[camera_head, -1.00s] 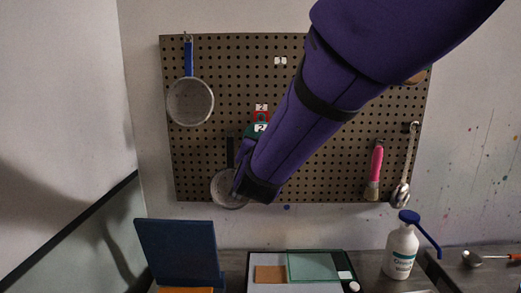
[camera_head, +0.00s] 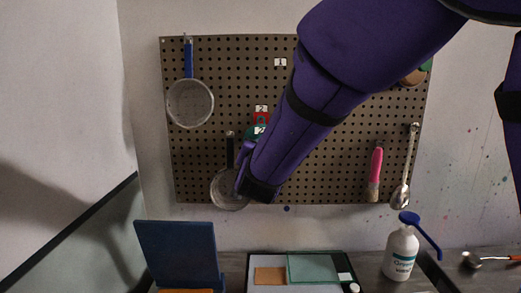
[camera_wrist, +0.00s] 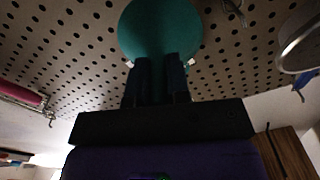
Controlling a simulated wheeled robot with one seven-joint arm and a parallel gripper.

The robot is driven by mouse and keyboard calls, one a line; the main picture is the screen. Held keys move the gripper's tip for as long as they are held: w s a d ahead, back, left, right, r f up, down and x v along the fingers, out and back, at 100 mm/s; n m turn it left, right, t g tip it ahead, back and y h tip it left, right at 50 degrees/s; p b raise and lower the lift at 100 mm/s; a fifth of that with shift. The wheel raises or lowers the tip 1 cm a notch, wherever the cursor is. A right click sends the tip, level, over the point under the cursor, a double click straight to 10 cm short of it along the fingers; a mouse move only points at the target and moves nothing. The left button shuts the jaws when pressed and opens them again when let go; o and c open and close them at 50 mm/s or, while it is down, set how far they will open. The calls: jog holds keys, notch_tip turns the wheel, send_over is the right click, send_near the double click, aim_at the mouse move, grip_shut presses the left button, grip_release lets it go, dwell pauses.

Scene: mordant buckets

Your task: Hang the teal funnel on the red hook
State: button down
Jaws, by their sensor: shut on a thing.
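The teal funnel (camera_wrist: 160,28) is between my gripper's dark fingers (camera_wrist: 157,62) in the wrist view, close to the pegboard. My gripper is shut on it. In the head view only a small teal part of the funnel (camera_head: 250,133) shows beside my purple forearm, just below the red hook (camera_head: 261,118). The red hook is on the pegboard under a tag marked 2. My arm hides most of the funnel and gripper there. I cannot tell whether the funnel touches the hook.
The pegboard (camera_head: 225,70) also holds a blue-handled strainer (camera_head: 190,103), a dark-handled strainer (camera_head: 228,190) left of my wrist, a pink brush (camera_head: 376,165) and a ladle (camera_head: 400,195).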

jog(key=c, duration=1)
grip_release()
jog(key=s, duration=1)
jog(key=s+d+r+n+g+y, duration=0.25)
jog(key=d+g+y, duration=0.3)
jog(key=d, duration=0.65)
jog(key=s+d+f+n+g+h, duration=0.2)
jog(key=s+d+g+h, duration=0.3)
jog(key=s+d, duration=1.2)
jog(key=s+g, duration=0.2)
jog(key=s, duration=0.2)
